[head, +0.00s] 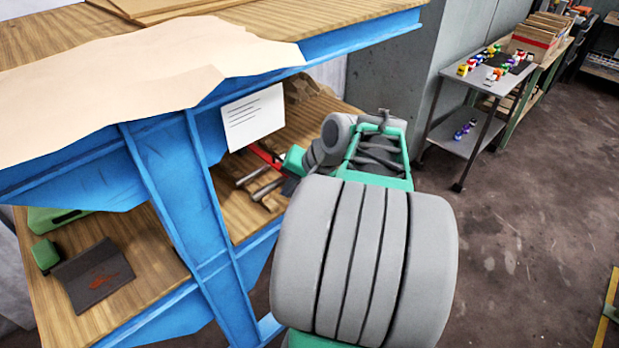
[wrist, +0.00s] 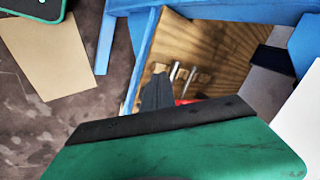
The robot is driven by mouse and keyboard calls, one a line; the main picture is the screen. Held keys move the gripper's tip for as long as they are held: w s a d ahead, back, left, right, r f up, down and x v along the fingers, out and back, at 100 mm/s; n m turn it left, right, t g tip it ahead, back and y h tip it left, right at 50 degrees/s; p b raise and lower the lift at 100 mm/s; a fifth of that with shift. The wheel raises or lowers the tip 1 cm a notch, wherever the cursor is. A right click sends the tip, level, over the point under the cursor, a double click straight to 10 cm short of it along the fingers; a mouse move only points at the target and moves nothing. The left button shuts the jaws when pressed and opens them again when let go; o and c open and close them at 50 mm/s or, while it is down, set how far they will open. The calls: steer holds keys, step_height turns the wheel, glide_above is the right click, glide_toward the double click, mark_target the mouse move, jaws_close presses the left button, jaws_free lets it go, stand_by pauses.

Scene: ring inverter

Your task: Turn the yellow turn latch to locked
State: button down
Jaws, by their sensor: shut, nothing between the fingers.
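I cannot make out a yellow turn latch in either view. My gripper (wrist: 158,85) shows in the wrist view with its dark fingers together and nothing between them. The fingers point toward the wooden shelf (wrist: 215,52) of the blue bench. In the head view my gripper (head: 290,186) is partly hidden by my arm, beside the blue bench frame. Metal rod-like tools (head: 262,181) lie on the shelf close to it, and they also show in the wrist view (wrist: 182,76) just past the fingertips. I cannot tell whether the fingers touch anything.
A blue bench leg (head: 185,195) stands left of my gripper. A white sheet (head: 253,117) hangs above the shelf, near a red object (head: 264,156). A dark folder (head: 93,277) lies on the lower left shelf. A grey cart (head: 478,98) stands back right. The floor at right is mostly clear.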

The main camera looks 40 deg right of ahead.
steer(key=s+d+m+t, duration=0.3)
steer(key=s+d+m, duration=0.35)
steer(key=d, duration=0.55)
steer(key=w+r+x, duration=0.2)
steer(key=x, duration=1)
steer(key=shift+n+h+p, duration=0.3)
steer(key=shift+n+p, duration=0.05)
steer(key=shift+p, duration=0.05)
steer(key=shift+d, duration=0.15)
steer(key=shift+w+a+r, duration=0.1)
steer(key=shift+w+a, duration=0.15)
steer(key=shift+w, duration=0.35)
